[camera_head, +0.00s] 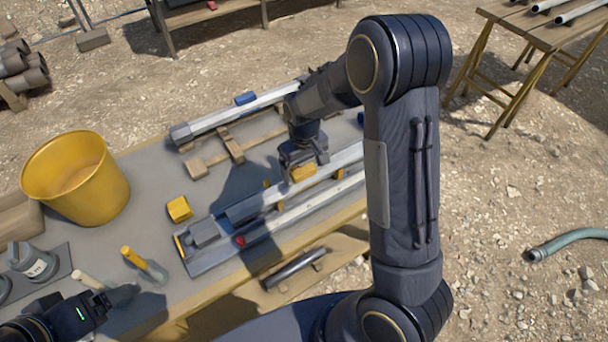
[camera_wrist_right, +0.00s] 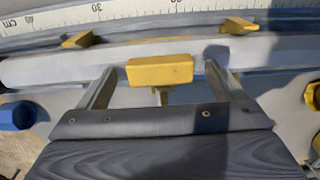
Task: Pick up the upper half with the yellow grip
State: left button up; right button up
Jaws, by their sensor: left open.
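The upper half with the yellow grip (camera_head: 262,204) is a long grey bar lying lengthwise on the table. Its yellow grip (camera_head: 303,172) shows just under my right gripper (camera_head: 303,158). In the right wrist view, the yellow grip (camera_wrist_right: 160,70) lies between the two fingertips (camera_wrist_right: 160,72), with a gap on each side; the gripper is open and not closed on it. My right forearm hides the bar's far right end. My left gripper (camera_head: 122,294) is open and empty, low at the left near several small tools.
A similar bar with a blue grip (camera_head: 245,99) lies behind on wooden blocks (camera_head: 231,145). A yellow bucket (camera_head: 75,180), a yellow block (camera_head: 179,208) and a yellow-handled tool (camera_head: 140,260) stand on the left side. A printed centimetre scale (camera_wrist_right: 150,12) shows behind the bar.

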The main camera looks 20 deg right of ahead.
jog(key=c, duration=1.4)
jog(key=shift+r, duration=0.15)
